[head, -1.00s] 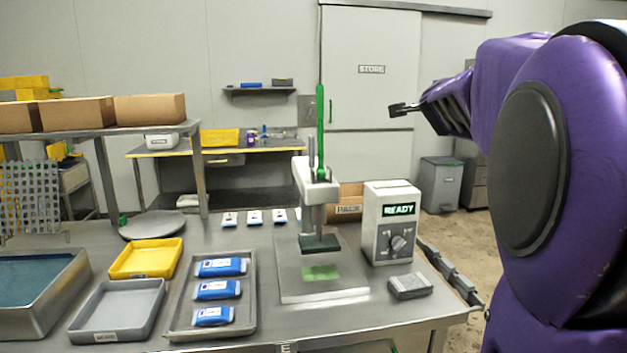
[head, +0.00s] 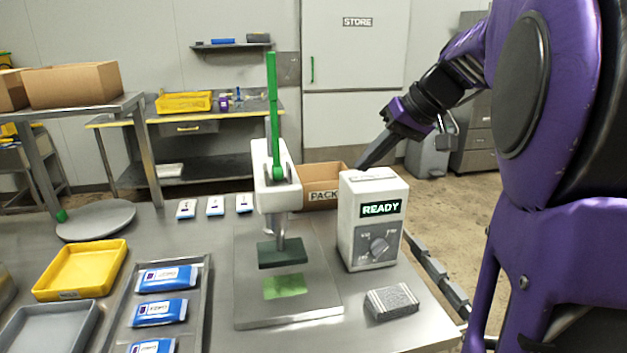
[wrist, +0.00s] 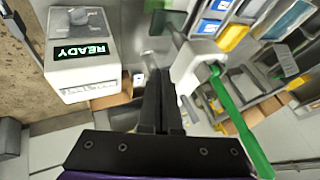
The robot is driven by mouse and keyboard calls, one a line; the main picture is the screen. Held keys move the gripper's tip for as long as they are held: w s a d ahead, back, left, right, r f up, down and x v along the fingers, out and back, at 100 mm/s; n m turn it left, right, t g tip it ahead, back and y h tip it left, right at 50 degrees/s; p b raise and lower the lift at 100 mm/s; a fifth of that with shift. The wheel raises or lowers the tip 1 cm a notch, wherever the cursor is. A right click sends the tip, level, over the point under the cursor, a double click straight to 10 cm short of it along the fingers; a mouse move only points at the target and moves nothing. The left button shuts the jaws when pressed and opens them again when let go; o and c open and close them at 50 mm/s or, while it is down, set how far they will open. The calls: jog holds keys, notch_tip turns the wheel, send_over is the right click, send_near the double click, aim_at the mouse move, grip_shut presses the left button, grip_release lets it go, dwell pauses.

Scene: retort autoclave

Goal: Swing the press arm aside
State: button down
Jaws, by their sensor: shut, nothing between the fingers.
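The press stands on the steel table, with a white head (head: 275,185), an upright green lever (head: 273,110) and a dark green press plate (head: 281,252) above a light green pad (head: 285,286). In the wrist view the white press head (wrist: 192,68) and green lever (wrist: 235,115) lie just right of the fingers. My gripper (head: 364,166) is shut and empty, pointing down and left behind the control box, apart from the press. In the wrist view my gripper (wrist: 158,75) shows its fingers together.
The control box (head: 373,222) reading READY stands right of the press, close to my gripper. A PACK carton (head: 322,186) is behind it. A grey block (head: 391,301) lies in front. A tray (head: 117,316) with blue pouches and a yellow tray (head: 82,268) are left.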

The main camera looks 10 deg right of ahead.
jog(key=w+a+f, duration=0.3)
jog(key=a+f, duration=0.5)
jog(key=a, duration=0.1)
jog(key=shift+w+b, duration=0.15)
jog(key=shift+b, duration=0.3)
